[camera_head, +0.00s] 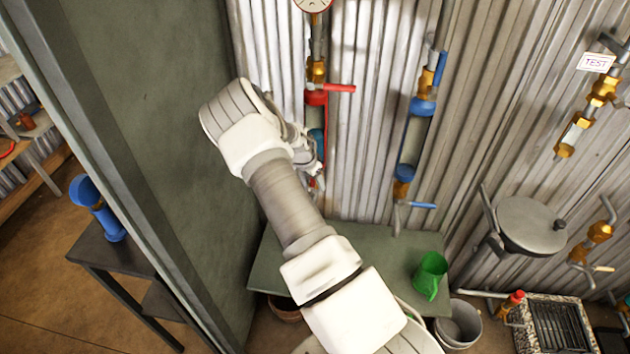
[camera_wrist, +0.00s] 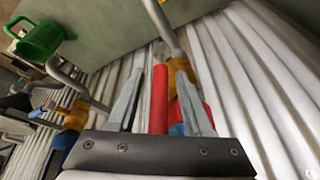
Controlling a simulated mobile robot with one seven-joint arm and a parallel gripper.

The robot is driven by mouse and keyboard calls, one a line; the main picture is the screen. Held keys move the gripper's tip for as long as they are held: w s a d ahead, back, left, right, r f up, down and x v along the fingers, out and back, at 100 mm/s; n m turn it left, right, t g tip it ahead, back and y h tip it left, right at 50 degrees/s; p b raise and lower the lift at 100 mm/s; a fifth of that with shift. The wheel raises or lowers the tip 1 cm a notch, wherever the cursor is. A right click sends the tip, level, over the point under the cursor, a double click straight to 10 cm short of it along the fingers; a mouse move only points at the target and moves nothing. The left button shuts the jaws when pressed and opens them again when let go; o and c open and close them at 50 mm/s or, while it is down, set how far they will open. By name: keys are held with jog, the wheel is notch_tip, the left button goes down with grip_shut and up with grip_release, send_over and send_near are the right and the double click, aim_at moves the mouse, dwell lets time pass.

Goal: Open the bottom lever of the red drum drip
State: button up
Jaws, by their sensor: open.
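The red drum drip's pipe runs down the corrugated wall in the head view, with a red upper valve (camera_head: 315,97) and its red lever (camera_head: 340,88) pointing right. Its lower part is mostly hidden by my gripper (camera_head: 314,165). In the wrist view the red bottom lever (camera_wrist: 158,100) lies lengthwise between the two fingers of my gripper (camera_wrist: 160,85). The fingers are apart, with a gap visible on the lever's left. I cannot tell whether the right finger touches it. A brass valve body (camera_wrist: 178,72) and bent outlet pipe (camera_wrist: 163,25) are beside the right fingertip.
A blue-levered drip (camera_head: 405,172) hangs on the wall to the right. A green bench (camera_head: 375,255) below carries a green jug (camera_head: 430,275). A metal bucket (camera_head: 458,325) stands right of the bench. A dark green panel (camera_head: 150,110) bounds the left side.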

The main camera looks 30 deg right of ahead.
jog(key=v, duration=1.7)
jog(key=shift+r+b, duration=0.2)
jog(key=shift+b, duration=0.1)
jog(key=s+a+r+n+t+y, duration=0.1)
jog(key=s+a+r+n+y, duration=0.15)
jog(key=s+a+r, duration=0.4)
jog(key=s+a+r+n+t+y, duration=0.15)
jog(key=s+a+r+n, duration=0.25)
jog(key=s+r, duration=0.45)
jog(key=s+a+r+n, duration=0.1)
jog(key=s+r+n, duration=0.1)
jog(key=s, duration=0.3)
jog(key=s+a+r+n+t, duration=0.1)
jog(key=s+a+n, duration=0.1)
jog(key=s, duration=0.4)
jog(key=s+a+r+n, duration=0.2)
jog(key=s+n, duration=0.1)
jog(key=s, duration=0.2)
jog(key=shift+s+r+n, duration=0.2)
jog(key=shift+r+n, duration=0.15)
